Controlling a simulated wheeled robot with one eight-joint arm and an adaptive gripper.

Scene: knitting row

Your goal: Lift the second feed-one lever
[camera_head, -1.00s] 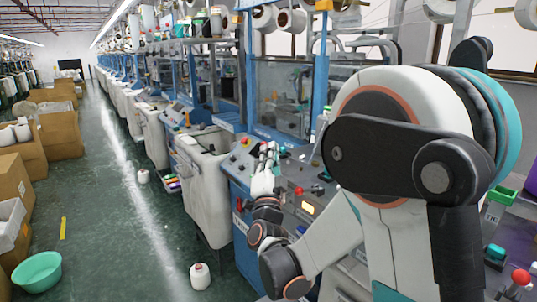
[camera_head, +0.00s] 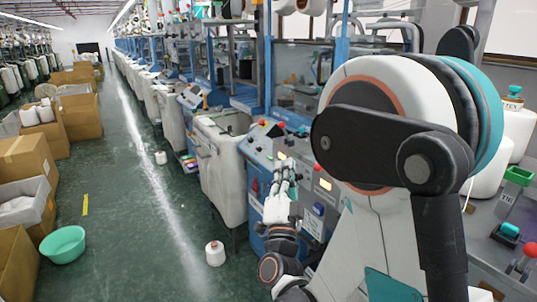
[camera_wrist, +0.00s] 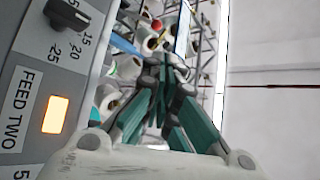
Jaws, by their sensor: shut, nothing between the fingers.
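My gripper (camera_head: 287,170) is shut and empty, pointing up in front of a blue and grey machine's control panel (camera_head: 299,150). Its teal and grey fingers also show together in the wrist view (camera_wrist: 165,75). No label reading feed one is legible, and I cannot pick out the second feed-one lever. The wrist view shows a "FEED TWO" label (camera_wrist: 21,107) beside a lit orange button (camera_wrist: 55,114). A black knob (camera_wrist: 67,14) with a number scale sits above. A red knob (camera_head: 321,168) stands on the panel in the head view. My arm hides much of the panel.
A row of similar machines runs back along the aisle. A pale bin (camera_head: 220,170) stands left of my gripper. A white cone (camera_head: 215,253) and a teal basin (camera_head: 63,244) are on the floor. Cardboard boxes (camera_head: 27,160) line the left; the aisle between is open.

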